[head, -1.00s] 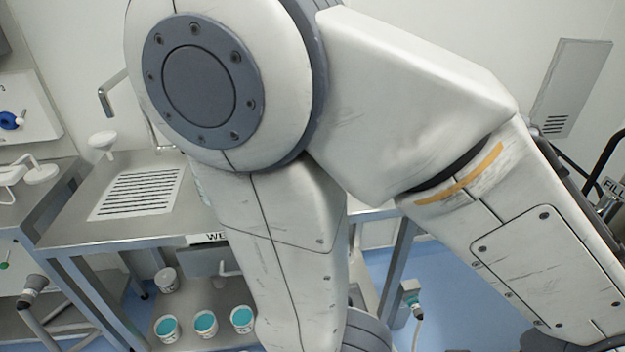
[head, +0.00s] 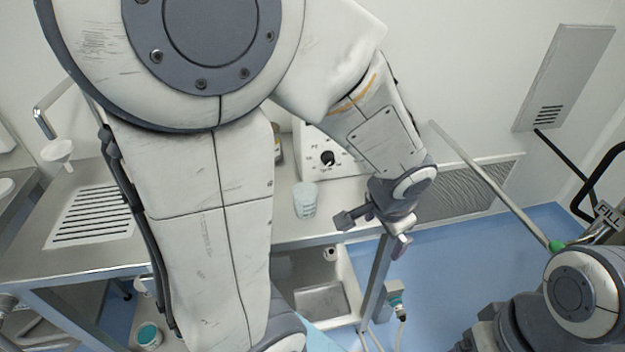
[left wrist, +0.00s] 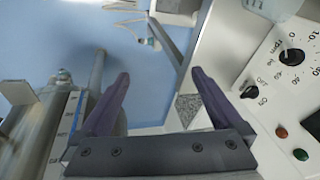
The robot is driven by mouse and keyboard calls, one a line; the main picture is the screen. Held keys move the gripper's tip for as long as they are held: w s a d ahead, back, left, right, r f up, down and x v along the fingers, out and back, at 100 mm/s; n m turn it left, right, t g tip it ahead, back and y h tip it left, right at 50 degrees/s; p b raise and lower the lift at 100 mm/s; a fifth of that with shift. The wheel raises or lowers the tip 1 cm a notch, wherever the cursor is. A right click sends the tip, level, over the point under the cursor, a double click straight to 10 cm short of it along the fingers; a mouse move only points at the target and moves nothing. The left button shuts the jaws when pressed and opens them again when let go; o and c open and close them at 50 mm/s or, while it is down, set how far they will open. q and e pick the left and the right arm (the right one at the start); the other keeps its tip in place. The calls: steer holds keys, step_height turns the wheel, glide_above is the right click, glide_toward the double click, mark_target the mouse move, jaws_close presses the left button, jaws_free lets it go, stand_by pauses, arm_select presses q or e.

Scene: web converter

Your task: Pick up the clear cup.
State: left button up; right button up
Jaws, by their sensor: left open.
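The clear cup (head: 305,200) stands upright on the steel bench in the head view, in front of a white control box. It is translucent, with faint dark print on its side. Part of a clear vessel that looks like this cup (left wrist: 272,7) is cut off at the top right of the left wrist view. My left gripper (head: 372,233) is to the right of the cup in the head view, near the bench's right end, apart from it. Its two fingers are spread and empty in the left wrist view (left wrist: 160,76). My right gripper does not show.
The white control box (head: 312,150) with a black dial stands behind the cup. The steel bench (head: 85,258) has a slotted drain at left. A teal-filled tub (head: 149,336) sits below. A grey pole (head: 485,180) slants at right over blue floor.

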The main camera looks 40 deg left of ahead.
arm_select(q)
steer(key=w+a+r+t+y+p, duration=0.1)
steer(key=w+a+r+p, duration=0.15)
steer(key=a, duration=0.25)
steer(key=w+a+r+p, duration=0.1)
steer(key=w+a+p, duration=0.1)
steer(key=w+a, duration=0.3)
steer(key=s+a+f+n+t+h+p, duration=0.1)
steer(key=s+a+h+p, duration=0.1)
steer(key=s+a+p, duration=0.45)
steer(key=s+a+f+n+t+h+p, duration=0.1)
steer(key=a+h+p, duration=0.15)
steer(key=a, duration=0.75)
glide_toward(302, 190)
steer(key=d, duration=0.3)
steer(key=shift+y, duration=0.25)
steer(key=shift+s+x, duration=0.2)
steer(key=shift+x, duration=2.7)
steer(key=shift+d, duration=0.15)
jaws_close()
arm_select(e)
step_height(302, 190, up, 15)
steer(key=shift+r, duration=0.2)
